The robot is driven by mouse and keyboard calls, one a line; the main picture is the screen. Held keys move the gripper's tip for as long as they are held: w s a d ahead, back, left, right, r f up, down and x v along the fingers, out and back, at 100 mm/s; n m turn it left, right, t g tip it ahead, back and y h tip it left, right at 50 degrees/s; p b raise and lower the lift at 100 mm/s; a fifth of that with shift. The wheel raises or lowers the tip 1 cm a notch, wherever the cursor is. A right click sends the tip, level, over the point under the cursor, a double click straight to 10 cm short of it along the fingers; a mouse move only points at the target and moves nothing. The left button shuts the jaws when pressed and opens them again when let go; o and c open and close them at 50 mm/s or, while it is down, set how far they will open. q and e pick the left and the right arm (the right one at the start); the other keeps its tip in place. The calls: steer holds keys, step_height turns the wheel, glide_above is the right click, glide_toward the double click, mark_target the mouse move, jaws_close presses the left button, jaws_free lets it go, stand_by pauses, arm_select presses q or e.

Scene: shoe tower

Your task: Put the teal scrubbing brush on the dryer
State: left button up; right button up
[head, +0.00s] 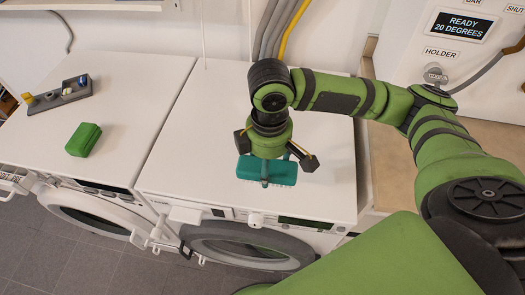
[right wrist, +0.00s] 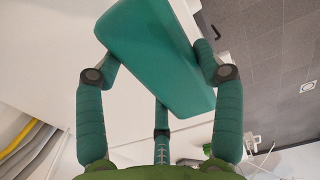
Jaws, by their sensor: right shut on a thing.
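The teal scrubbing brush (head: 267,170) is in the grasp of my right gripper (head: 270,158), over the front part of the right white machine (head: 325,180). In the right wrist view the teal brush (right wrist: 150,55) lies between the closed fingers of the gripper (right wrist: 160,75). Whether the brush touches the machine top is hard to tell. A second white machine (head: 135,110) stands to the left with a round front door. No readable label shows which machine is the dryer. My left gripper is not in view.
A green block (head: 83,140) and a dark grey rack with small items (head: 60,94) sit on the left machine. A wall panel reading "READY 20 DEGREES" (head: 460,26) is at the upper right. The right machine's top is otherwise clear around my arm.

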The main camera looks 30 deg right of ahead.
steer(key=w+d+f, duration=0.1)
steer(key=w, duration=0.1)
steer(key=w+d+f, duration=0.1)
steer(key=w+f, duration=0.1)
steer(key=w+d+f+p, duration=0.1)
steer(key=w+d+f, duration=0.1)
steer(key=w, duration=0.1)
steer(key=shift+w, duration=0.1)
steer(key=shift+w+f, duration=0.2)
steer(key=shift+f, duration=0.2)
step_height(320, 180, down, 2)
steer(key=shift+d+f+p, duration=0.1)
steer(key=shift+f+p, duration=0.15)
steer(key=shift+p, duration=0.3)
steer(key=shift+f, duration=0.55)
steer(key=o, duration=1)
steer(key=shift+f, duration=0.1)
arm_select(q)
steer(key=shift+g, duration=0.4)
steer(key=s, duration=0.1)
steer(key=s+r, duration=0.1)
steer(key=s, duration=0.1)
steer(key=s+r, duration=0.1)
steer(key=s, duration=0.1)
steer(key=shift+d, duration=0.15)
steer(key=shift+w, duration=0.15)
